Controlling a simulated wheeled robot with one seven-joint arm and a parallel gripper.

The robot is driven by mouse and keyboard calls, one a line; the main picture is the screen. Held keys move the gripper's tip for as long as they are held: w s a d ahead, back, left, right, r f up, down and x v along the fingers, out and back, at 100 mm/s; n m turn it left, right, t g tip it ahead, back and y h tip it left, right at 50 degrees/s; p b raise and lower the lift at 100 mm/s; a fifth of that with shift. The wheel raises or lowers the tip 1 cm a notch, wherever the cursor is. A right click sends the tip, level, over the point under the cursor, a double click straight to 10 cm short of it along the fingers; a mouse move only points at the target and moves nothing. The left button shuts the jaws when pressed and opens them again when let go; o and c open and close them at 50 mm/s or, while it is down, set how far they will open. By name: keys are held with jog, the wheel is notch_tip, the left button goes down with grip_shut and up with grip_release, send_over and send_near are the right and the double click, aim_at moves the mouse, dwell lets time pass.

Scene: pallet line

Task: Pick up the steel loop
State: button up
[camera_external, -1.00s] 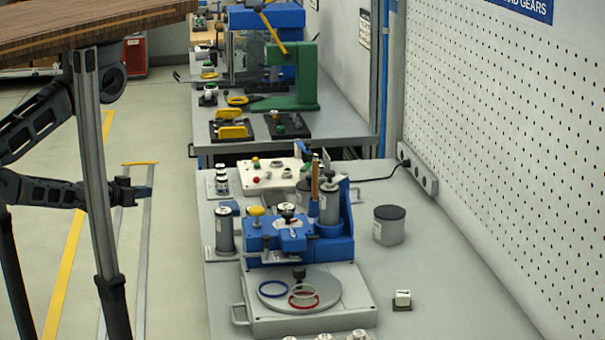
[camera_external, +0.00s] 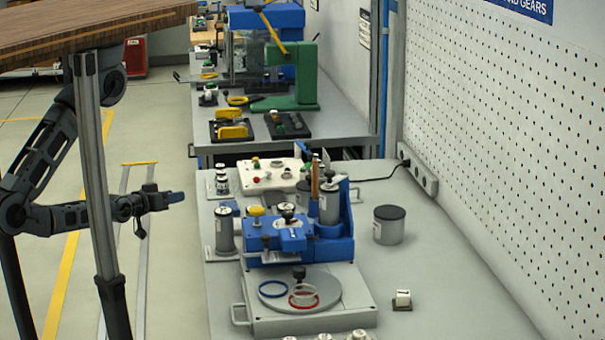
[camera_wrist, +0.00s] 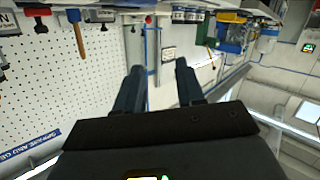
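The steel loop (camera_external: 302,289) looks like a thin pale ring on the round grey plate (camera_external: 335,294) of the blue-and-white machine. It lies against or partly over a red ring (camera_external: 303,305); which one is on top is too small to tell. A blue ring (camera_external: 272,289) lies to their left on the same plate. My gripper (camera_external: 178,197) is left of the bench, in the air and well away from the plate. In the wrist view my gripper (camera_wrist: 160,78) has its two dark fingers apart with nothing between them. The loop does not show there.
The machine's blue body (camera_external: 300,246) and a black knob (camera_external: 299,272) rise behind the rings. A grey canister (camera_external: 389,228) and a small white block (camera_external: 402,298) stand to the right. The bench's right side is mostly clear.

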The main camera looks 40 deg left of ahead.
jog(key=w+d+r+n+t+h+b, duration=0.1)
jog(key=w+d+r+h, duration=0.15)
jog(key=w, duration=1.25)
jog(key=w+d+r+t+h+b, duration=0.1)
jog(key=w+d+r+t+h, duration=0.2)
jog(key=w, duration=1.2)
jog(key=w+d+r+m+g+h+b, duration=0.1)
jog(key=w+d+r+m+g+h, duration=0.2)
jog(key=w+r, duration=0.8)
jog(key=w+d+r+m+g+h+b, duration=0.15)
jog(key=w+d+r, duration=0.35)
jog(key=w+r, duration=0.65)
jog(key=s+d+f+m+g+b, duration=0.2)
jog(key=d+f+m+g+b, duration=0.2)
jog(key=d+f+g+b, duration=0.5)
jog(key=shift+s+d+f+m+g+y+b, duration=0.3)
jog(key=shift+s+d+f+g+y+b, duration=0.55)
jog(key=shift+f, duration=3.15)
jog(key=shift+s+d+f+m+g+y+b, duration=0.15)
jog(key=shift+s+d+f+m+g+y, duration=0.7)
jog(key=shift+f, duration=3.2)
jog(key=shift+s+d+f+n+g+y+b, duration=0.35)
jog(key=shift+d+f+y, duration=1.15)
jog(key=shift+f, duration=2.5)
jog(key=shift+s+d+h, duration=0.1)
jog(key=shift+d+h, duration=0.25)
jog(key=shift+h, duration=0.05)
